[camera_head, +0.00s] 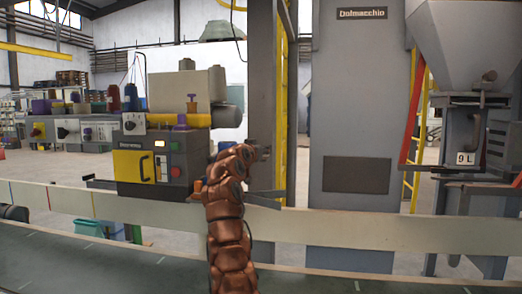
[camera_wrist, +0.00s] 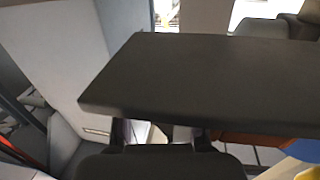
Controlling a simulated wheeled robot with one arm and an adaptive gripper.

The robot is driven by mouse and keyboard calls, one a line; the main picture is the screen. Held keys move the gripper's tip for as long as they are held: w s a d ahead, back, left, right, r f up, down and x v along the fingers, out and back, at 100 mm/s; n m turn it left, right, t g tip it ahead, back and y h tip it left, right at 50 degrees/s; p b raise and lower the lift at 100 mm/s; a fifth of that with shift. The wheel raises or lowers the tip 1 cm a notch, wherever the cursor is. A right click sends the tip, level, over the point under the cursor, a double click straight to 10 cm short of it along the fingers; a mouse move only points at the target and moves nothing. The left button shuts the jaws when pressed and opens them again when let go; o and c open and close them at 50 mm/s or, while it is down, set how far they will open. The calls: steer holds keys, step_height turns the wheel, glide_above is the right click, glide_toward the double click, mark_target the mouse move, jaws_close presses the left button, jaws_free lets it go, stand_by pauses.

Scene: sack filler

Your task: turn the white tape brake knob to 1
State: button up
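A sewing machine unit (camera_head: 160,160) with a yellow cover and a dark control panel stands left of centre in the head view. I cannot tell for sure that this is the tape brake knob. My gripper (camera_head: 264,153) is at the end of my copper-brown arm, right of the unit and apart from the dial. In the wrist view, dark parts at the bottom seem to be my gripper; its fingers are not clear. The knob is not recognisable there.
A long pale rail (camera_head: 330,228) runs across in front, above a dark conveyor (camera_head: 150,262). A tall grey cabinet (camera_head: 358,120) stands right of my gripper, a hopper (camera_head: 465,45) farther right. A dark slab (camera_wrist: 205,75) fills much of the wrist view.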

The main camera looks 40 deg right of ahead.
steer(key=shift+o, duration=0.8)
steer(key=shift+a+r, duration=0.1)
steer(key=shift+w+f+n+t+y+b, duration=0.1)
steer(key=shift+f+n+t+y+b, duration=0.25)
steer(key=shift+b, duration=0.9)
steer(key=shift+r+n+t+b, duration=0.25)
steer(key=shift+t+b, duration=0.2)
steer(key=shift+b, duration=0.45)
steer(key=shift+w+n+t+y+b, duration=0.1)
steer(key=shift+n+t+y+b, duration=0.3)
steer(key=shift+b, duration=0.25)
steer(key=shift+r, duration=0.2)
steer(key=shift+t+y+b, duration=0.25)
steer(key=shift+t+b, duration=0.1)
steer(key=shift+t, duration=0.05)
steer(key=shift+n+t, duration=0.3)
steer(key=shift+n, duration=0.1)
steer(key=shift+y, duration=0.3)
